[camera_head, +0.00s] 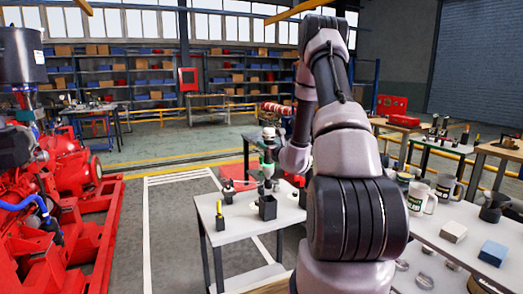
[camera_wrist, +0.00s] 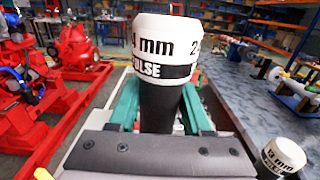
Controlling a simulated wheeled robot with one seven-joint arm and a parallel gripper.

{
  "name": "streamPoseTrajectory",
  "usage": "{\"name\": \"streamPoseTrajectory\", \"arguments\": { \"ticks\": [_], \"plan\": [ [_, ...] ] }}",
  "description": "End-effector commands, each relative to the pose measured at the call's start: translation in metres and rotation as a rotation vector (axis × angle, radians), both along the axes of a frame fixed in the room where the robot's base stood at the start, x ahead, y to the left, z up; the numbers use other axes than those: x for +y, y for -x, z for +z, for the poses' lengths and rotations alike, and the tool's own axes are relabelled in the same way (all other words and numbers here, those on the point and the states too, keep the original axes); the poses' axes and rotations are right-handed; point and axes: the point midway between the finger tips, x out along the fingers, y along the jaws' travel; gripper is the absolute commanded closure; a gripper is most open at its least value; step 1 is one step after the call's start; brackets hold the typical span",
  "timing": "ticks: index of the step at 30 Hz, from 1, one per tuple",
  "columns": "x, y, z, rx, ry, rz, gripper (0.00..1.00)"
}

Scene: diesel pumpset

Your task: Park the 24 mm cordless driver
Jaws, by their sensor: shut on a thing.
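A cordless driver (camera_wrist: 165,60) with a black body and a white collar fills the middle of the wrist view. Its collar reads "mm" and "PULSE"; the size digits are partly turned away. My gripper (camera_wrist: 160,108) is shut on its black body, with green fingers on either side. A square black holder (camera_head: 268,208) stands on that table, directly below the gripper in the picture. Whether the driver touches the holder I cannot tell.
A second white-collared driver (camera_wrist: 283,157) is at the lower right of the wrist view. A small black and yellow item (camera_head: 220,223) stands on the white table (camera_head: 240,235). The right bench holds mugs (camera_head: 420,198) and blocks (camera_head: 492,253). Red pump machinery (camera_head: 70,170) stands left.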

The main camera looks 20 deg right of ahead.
Motion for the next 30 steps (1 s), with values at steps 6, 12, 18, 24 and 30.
{"name": "streamPoseTrajectory", "arguments": {
  "ticks": [6,12,18,24,30],
  "plan": [
    [-0.001,0.000,0.002,-0.001,0.001,-0.001,1.00],
    [-0.001,0.000,0.002,-0.001,0.001,0.000,1.00],
    [-0.001,0.000,-0.011,0.001,0.000,-0.002,1.00],
    [-0.001,0.000,-0.031,0.001,0.000,0.000,1.00],
    [-0.001,0.000,-0.051,0.001,0.000,0.000,1.00]
  ]
}}
